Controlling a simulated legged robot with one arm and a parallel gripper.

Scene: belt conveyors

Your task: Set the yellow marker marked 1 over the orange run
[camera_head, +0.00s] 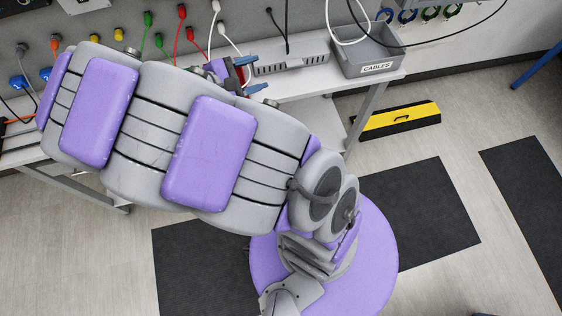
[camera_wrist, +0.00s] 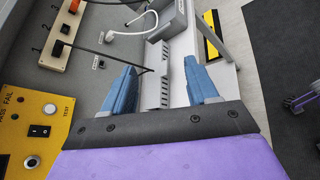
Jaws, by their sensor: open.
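My gripper (camera_head: 249,74) is at the far end of my arm, over the bench in the head view. In the wrist view its two blue fingers (camera_wrist: 160,68) stand apart with a wide gap, and I see nothing held between them. A short orange cable piece (camera_head: 18,120) shows at the left bench edge, and an orange plug (camera_head: 55,42) sits in the back panel. I cannot make out a yellow marker with a 1 in either view. My arm hides much of the bench in the head view.
A grey bin labelled CABLES (camera_head: 368,55) stands at the bench's right end, beside a grey slotted tray (camera_head: 290,62). Coloured cables hang from the panel. A yellow-black block (camera_head: 400,120) lies on the floor.

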